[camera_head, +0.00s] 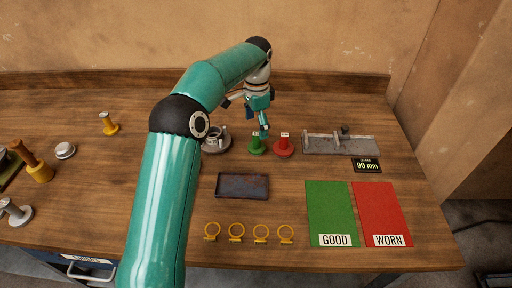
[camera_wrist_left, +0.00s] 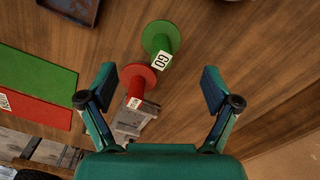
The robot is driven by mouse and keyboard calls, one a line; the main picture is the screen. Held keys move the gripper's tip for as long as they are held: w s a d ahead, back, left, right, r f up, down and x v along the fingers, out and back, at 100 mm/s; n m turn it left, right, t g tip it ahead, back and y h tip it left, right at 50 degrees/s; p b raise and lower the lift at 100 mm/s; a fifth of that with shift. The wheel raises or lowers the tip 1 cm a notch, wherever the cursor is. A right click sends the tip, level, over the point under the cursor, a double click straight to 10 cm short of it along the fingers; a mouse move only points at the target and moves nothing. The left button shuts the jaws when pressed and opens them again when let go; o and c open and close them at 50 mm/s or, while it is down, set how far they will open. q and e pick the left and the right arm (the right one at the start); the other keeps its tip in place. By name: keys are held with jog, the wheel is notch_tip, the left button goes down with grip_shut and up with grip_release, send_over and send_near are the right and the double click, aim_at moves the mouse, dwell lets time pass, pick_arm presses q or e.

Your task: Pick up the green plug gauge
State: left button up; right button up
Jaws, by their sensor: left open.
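The green plug gauge (camera_head: 256,148) stands on the table left of the red plug gauge (camera_head: 284,148). In the left wrist view the green gauge (camera_wrist_left: 158,34) carries a white "GO" label, and the red gauge (camera_wrist_left: 138,80) is beside it. My left gripper (camera_head: 263,128) is above and just behind the green gauge, pointing down. In its wrist view the fingers (camera_wrist_left: 158,88) are spread and empty, with the green gauge beyond the fingertips and the red one nearer the gap. My right gripper is not in view.
A grey fixture (camera_head: 340,145) and a "90 mm" display (camera_head: 367,166) are at right. Green GOOD (camera_head: 330,210) and red WORN (camera_head: 380,210) mats lie in front. A dark tray (camera_head: 242,186) and several yellow rings (camera_head: 237,232) lie nearer. A round metal holder (camera_head: 216,142) is left of the green gauge.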

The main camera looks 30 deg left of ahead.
aim_at(256, 142)
pick_arm(q)
notch_tip(256, 142, down, 2)
jog(key=shift+f, duration=0.25)
jog(key=shift+f+p, duration=0.55)
jog(key=shift+f, duration=2.1)
jog(key=c, duration=1.2)
jog(key=shift+c, duration=0.2)
jog(key=shift+r, duration=0.1)
